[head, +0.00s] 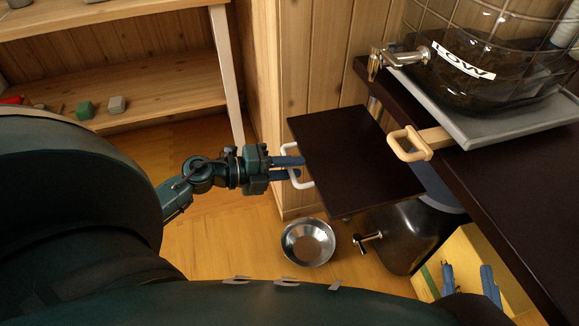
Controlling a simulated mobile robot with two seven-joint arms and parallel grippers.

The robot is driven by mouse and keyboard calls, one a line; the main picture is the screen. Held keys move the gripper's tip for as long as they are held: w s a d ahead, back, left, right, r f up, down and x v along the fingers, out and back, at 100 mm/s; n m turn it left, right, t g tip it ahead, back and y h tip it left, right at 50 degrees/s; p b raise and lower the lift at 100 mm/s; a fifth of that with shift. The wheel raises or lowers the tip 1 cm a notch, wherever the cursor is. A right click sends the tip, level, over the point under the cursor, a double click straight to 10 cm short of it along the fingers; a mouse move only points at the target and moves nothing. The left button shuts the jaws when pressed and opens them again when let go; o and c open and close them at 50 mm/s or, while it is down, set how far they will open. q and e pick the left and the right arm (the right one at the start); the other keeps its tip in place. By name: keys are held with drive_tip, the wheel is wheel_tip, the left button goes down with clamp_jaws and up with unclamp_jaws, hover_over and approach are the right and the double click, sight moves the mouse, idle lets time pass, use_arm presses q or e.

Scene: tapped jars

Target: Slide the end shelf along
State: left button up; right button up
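The end shelf (350,150) is a dark brown board jutting out left of the dark counter (500,205). A white handle (290,149) is on its left edge. My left gripper (290,168) is at this handle, its blue fingers close together across it and apparently shut on it; the fingers hide the middle of the handle. My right gripper (468,281) is at the lower right, beneath the counter edge, with its fingers wide apart and nothing visible between them.
A metal bowl (308,243) is on the floor below the shelf, beside a dark tapped vessel (400,240). A wooden rack (150,95) stands at the back left.

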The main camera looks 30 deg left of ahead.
use_arm(q)
drive_tip(key=shift+c, duration=0.6)
clamp_jaws()
